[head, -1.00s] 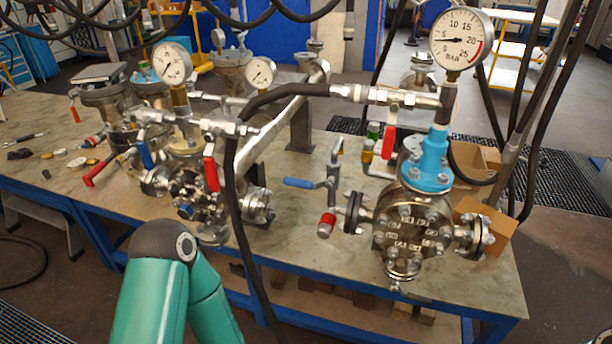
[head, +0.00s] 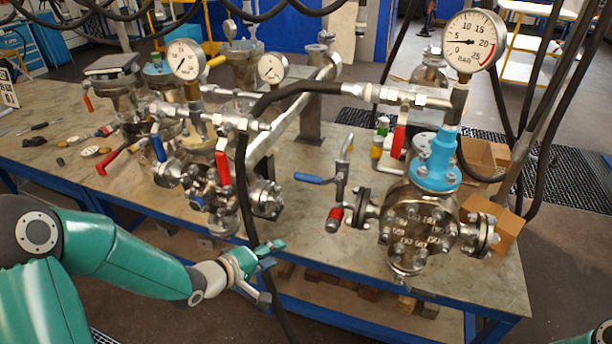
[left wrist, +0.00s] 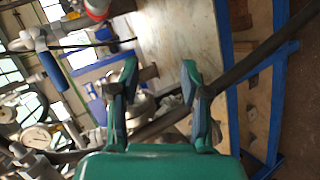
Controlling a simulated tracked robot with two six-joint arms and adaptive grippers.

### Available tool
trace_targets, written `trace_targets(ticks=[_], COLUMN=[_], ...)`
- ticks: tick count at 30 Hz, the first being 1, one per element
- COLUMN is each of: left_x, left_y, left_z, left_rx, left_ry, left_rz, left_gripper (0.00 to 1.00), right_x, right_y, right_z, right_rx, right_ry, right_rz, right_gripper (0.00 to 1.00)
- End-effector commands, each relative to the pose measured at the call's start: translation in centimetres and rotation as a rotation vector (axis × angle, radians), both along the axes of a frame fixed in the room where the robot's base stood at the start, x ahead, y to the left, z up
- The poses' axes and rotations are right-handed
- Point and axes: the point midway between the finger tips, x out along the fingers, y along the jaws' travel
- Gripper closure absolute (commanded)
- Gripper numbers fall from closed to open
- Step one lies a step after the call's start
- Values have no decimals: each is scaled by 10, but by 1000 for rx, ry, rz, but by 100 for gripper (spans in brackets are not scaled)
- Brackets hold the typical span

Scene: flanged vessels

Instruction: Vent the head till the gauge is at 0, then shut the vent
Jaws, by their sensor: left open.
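The vessel (head: 412,232) with a blue neck (head: 437,165) stands at the right of the bench. Its large gauge (head: 474,40) is marked BAR, and its needle points left, near the low end of the scale; the exact reading is too small to tell. A blue-handled lever (head: 315,180) sits on a pipe left of the vessel, above a red-capped fitting (head: 335,217). A red lever (head: 398,140) hangs from the line below the hose. My left gripper (head: 267,266) is open and empty, at the bench's front edge; its fingers show in the left wrist view (left wrist: 159,72). My right gripper is out of view.
A black hose (head: 241,195) hangs down close to my left gripper. Other vessels with smaller gauges (head: 187,60) and red and blue levers (head: 223,167) stand at the left. The bench top (head: 300,222) between the two groups is fairly clear. Cardboard boxes (head: 490,220) are behind the vessel.

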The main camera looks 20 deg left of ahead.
Motion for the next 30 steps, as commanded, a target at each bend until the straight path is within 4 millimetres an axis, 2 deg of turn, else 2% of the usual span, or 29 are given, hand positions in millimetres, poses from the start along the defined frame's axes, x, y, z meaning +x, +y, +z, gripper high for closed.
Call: trace_targets(ticks=[1,3,6,9,12,17,23,30], left_x=[6,7,5,1,1,13,46,93], left_y=[13,22,29,32,32,25,9,-12], left_z=[39,77,118,141,150,148,142,132], left_rx=[-61,-148,-241,-300,-327,-337,-337,-335], left_ry=[-60,-113,-158,-176,-180,-179,-177,-176], left_rz=[31,51,55,51,47,44,43,45], left_gripper=[54,54,54,54,54,54,54,54], right_x=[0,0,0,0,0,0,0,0], right_y=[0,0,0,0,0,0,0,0], right_z=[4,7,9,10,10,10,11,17], right_rx=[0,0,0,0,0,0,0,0], right_ry=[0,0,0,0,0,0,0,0], right_rz=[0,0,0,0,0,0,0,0], right_gripper=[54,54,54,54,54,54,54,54])
